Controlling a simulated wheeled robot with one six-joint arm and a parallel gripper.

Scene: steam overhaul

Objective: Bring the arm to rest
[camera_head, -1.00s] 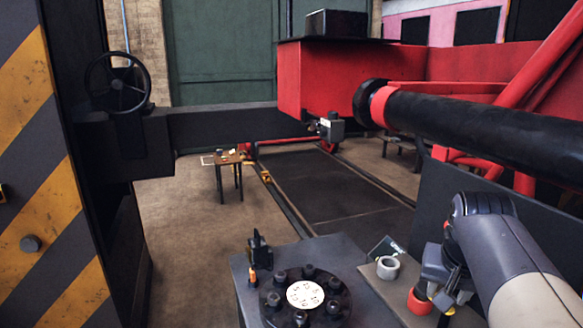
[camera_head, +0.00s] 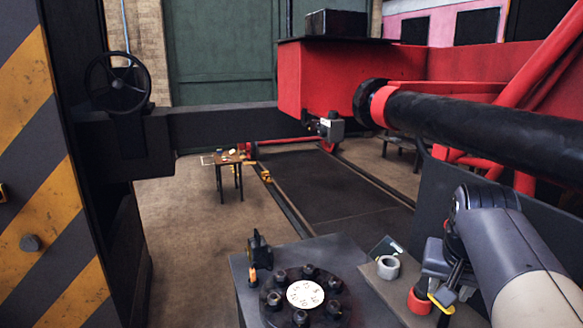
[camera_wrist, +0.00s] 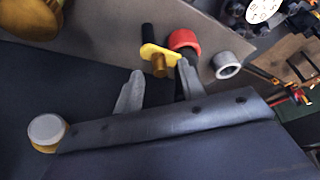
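A yellow tag with a brass knob (camera_wrist: 159,62) and a red ring (camera_wrist: 184,40) lie beyond the fingertips. In the head view my arm comes in at the lower right and bends down. The wrist there is beside the red ring (camera_head: 420,301) at the bench edge; the fingertips are hard to make out.
A grey ring (camera_head: 388,267) stands on the bench left of my arm. A round bolted flange with a white numbered dial (camera_head: 305,294) is further left. A thick black bar (camera_head: 480,125) runs above my arm. Open floor lies left of the bench.

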